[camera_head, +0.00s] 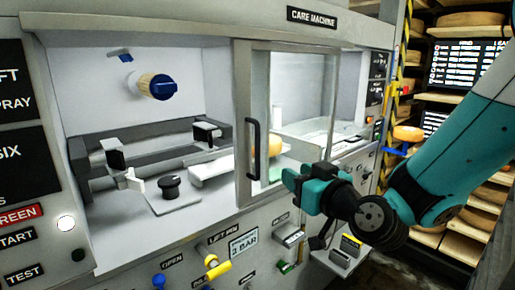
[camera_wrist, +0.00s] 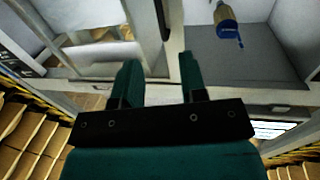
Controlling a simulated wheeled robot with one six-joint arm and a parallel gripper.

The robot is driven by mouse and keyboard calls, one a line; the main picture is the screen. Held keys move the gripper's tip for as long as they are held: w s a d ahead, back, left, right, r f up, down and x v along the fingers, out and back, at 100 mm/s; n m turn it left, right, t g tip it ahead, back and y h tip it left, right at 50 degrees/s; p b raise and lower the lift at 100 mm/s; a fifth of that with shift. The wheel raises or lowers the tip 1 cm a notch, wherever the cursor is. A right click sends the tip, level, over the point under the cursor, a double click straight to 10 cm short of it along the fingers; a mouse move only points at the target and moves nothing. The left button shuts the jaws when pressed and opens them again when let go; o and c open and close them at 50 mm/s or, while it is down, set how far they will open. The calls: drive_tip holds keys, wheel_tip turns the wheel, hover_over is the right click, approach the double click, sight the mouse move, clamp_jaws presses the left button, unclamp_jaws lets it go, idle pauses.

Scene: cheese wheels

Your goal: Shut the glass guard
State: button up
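The glass guard (camera_head: 300,95) is a light-framed glass panel on the front of the care machine. It stands at the right part of the machine's opening, and the left part is uncovered. Its black upright handle (camera_head: 253,150) is on the left side of its frame. A dark bar that looks like this handle (camera_wrist: 163,20) shows in the wrist view, beyond the fingertips. My gripper (camera_head: 290,174) is in front of the guard's lower part, right of and below the handle. In the wrist view its teal fingers (camera_wrist: 158,62) are apart with nothing visible between them.
Inside the opening are a blue-tipped brush (camera_head: 158,86), grey rollers and a black knob (camera_head: 169,183). A yellow-handled lever (camera_head: 217,267) and several small controls stick out below. Shelves with cheese wheels (camera_head: 470,20) stand at the right.

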sight(258, 149)
drive_tip(key=p+x, duration=1.4)
drive_tip(key=x, duration=0.2)
drive_tip(key=shift+w+r, duration=0.1)
drive_tip(key=shift+w, duration=0.15)
drive_tip(key=shift+w+a, duration=0.15)
drive_tip(key=shift+w, duration=0.3)
clamp_jaws()
